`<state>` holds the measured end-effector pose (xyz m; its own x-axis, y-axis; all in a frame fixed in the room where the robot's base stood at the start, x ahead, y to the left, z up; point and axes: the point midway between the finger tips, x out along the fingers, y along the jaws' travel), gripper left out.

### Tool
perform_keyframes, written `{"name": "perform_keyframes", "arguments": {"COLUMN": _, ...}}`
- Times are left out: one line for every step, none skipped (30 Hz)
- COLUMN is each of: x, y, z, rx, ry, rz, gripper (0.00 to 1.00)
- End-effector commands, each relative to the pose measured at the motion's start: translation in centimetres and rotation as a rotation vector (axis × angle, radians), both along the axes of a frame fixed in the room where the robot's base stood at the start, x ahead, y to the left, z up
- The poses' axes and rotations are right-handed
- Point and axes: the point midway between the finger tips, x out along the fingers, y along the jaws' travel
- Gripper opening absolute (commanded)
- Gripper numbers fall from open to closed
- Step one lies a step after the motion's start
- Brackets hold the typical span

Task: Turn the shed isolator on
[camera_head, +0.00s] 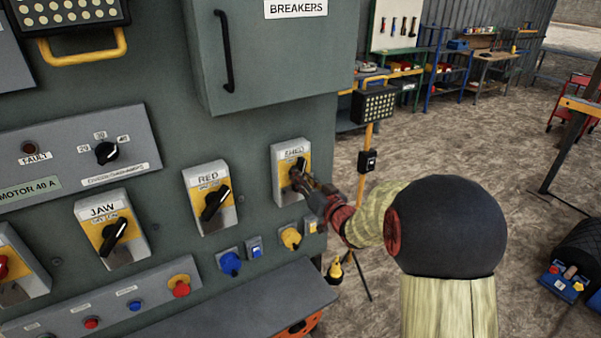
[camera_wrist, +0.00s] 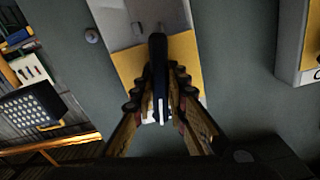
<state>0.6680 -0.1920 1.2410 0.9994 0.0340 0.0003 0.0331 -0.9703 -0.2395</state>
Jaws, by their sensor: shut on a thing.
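The shed isolator (camera_head: 291,166) is a grey box with a yellow plate and the label SHED, at the right end of the row on the green panel. Its black rotary handle also shows in the wrist view (camera_wrist: 158,70), standing out between my finger pads. My gripper (camera_head: 300,180) is at the isolator's face, shut on that handle with a finger on each side. In the wrist view the handle lies lengthwise between the fingers. My fingers and wrist hide part of the handle and plate in the head view, so its exact setting is unclear.
The RED isolator (camera_head: 208,198) and JAW isolator (camera_head: 112,229) stand to the left. Blue and yellow sockets (camera_head: 230,263) sit below. The breakers cabinet (camera_head: 275,55) juts out above. A floodlight on a yellow stand (camera_head: 374,105) is close by on the right.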

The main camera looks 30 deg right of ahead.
Motion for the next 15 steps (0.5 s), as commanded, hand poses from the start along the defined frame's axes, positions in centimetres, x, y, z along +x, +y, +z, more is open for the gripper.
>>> {"name": "perform_keyframes", "arguments": {"x": 0.0, "y": -0.02, "z": 0.18, "rx": 0.043, "ry": 0.004, "rz": 0.0, "gripper": 0.0}}
{"name": "perform_keyframes", "arguments": {"x": 0.0, "y": -0.02, "z": 0.18, "rx": 0.071, "ry": 0.005, "rz": 0.0, "gripper": 0.0}}
{"name": "perform_keyframes", "arguments": {"x": 0.01, "y": -0.04, "z": 0.16, "rx": 0.108, "ry": 0.006, "rz": 0.0, "gripper": 0.0}}
{"name": "perform_keyframes", "arguments": {"x": 0.01, "y": -0.03, "z": 0.14, "rx": 0.136, "ry": 0.007, "rz": 0.0, "gripper": 0.0}}
{"name": "perform_keyframes", "arguments": {"x": 0.01, "y": -0.04, "z": 0.13, "rx": 0.162, "ry": 0.008, "rz": 0.0, "gripper": 0.0}}
{"name": "perform_keyframes", "arguments": {"x": 0.01, "y": -0.04, "z": 0.15, "rx": 0.198, "ry": 0.009, "rz": 0.001, "gripper": 0.0}}
{"name": "perform_keyframes", "arguments": {"x": 0.01, "y": -0.04, "z": 0.17, "rx": 0.223, "ry": 0.01, "rz": 0.001, "gripper": 0.0}}
{"name": "perform_keyframes", "arguments": {"x": 0.01, "y": -0.04, "z": 0.17, "rx": 0.249, "ry": 0.009, "rz": 0.0, "gripper": 0.0}}
{"name": "perform_keyframes", "arguments": {"x": 0.01, "y": -0.05, "z": 0.16, "rx": 0.281, "ry": 0.011, "rz": 0.0, "gripper": 0.0}}
{"name": "perform_keyframes", "arguments": {"x": 0.01, "y": -0.06, "z": 0.15, "rx": 0.303, "ry": 0.012, "rz": -0.001, "gripper": 0.0}}
{"name": "perform_keyframes", "arguments": {"x": 0.02, "y": -0.06, "z": 0.13, "rx": 0.326, "ry": 0.013, "rz": 0.0, "gripper": 0.0}}
{"name": "perform_keyframes", "arguments": {"x": 0.02, "y": -0.08, "z": 0.1, "rx": 0.354, "ry": 0.014, "rz": 0.0, "gripper": 0.0}}
{"name": "perform_keyframes", "arguments": {"x": 0.02, "y": -0.07, "z": 0.09, "rx": 0.375, "ry": 0.015, "rz": 0.0, "gripper": 0.0}}
{"name": "perform_keyframes", "arguments": {"x": 0.02, "y": -0.08, "z": 0.08, "rx": 0.393, "ry": 0.015, "rz": -0.001, "gripper": 0.0}}
{"name": "perform_keyframes", "arguments": {"x": 0.01, "y": -0.08, "z": 0.09, "rx": 0.418, "ry": 0.015, "rz": -0.001, "gripper": 0.0}}
